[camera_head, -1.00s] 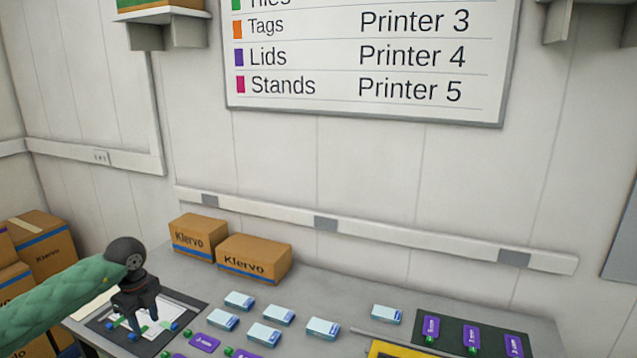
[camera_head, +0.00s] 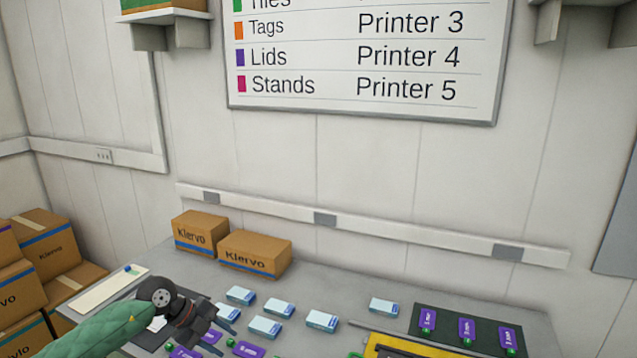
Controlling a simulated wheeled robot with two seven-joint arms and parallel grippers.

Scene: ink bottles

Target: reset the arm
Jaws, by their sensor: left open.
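My left arm, in a green quilted sleeve, comes in from the lower left. My left gripper (camera_head: 222,330) is open, with its dark fingers pointing right, over or near the front left of the table (camera_head: 330,285). Nothing shows between its fingers. Purple ink bottles (camera_head: 248,349) with green caps lie close to the right of the gripper, partly cut off by the bottom edge. My right gripper does not show.
Several light blue boxes (camera_head: 265,327) lie mid-table. Purple items (camera_head: 467,331) lie on a dark mat (camera_head: 447,315) at right. A yellow-edged tray (camera_head: 372,346) is at the front. Cardboard boxes (camera_head: 254,253) stand against the wall; more (camera_head: 45,240) are stacked at left.

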